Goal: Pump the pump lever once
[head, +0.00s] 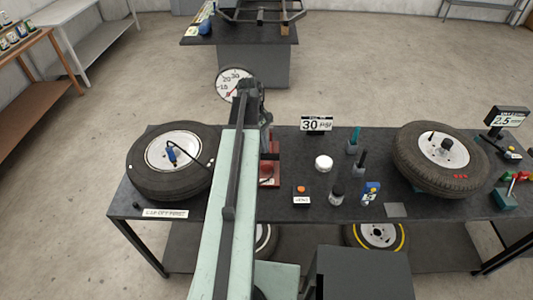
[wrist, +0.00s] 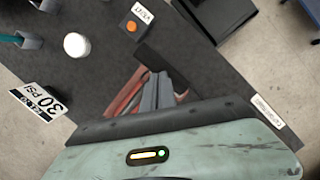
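The pump stands on the bench left of centre, with a red base (head: 268,172) and a round white dial gauge (head: 234,84) at its top. My arm covers much of it in the head view. My gripper (wrist: 157,92) shows in the wrist view as grey fingers close together over the red pump parts (wrist: 126,92). A dark bar (wrist: 160,65) runs slantwise just beyond the fingers; I cannot tell if it is the pump lever. The lever is not clearly visible in the head view. Whether the fingers hold anything is hidden.
A tyre with a blue-handled hose (head: 172,152) lies left of the pump. A "30 PSI" sign (head: 316,124), an orange-button box (head: 301,195), a white round piece (head: 323,163) and small bottles stand to the right. Another tyre (head: 443,158) lies farther right.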

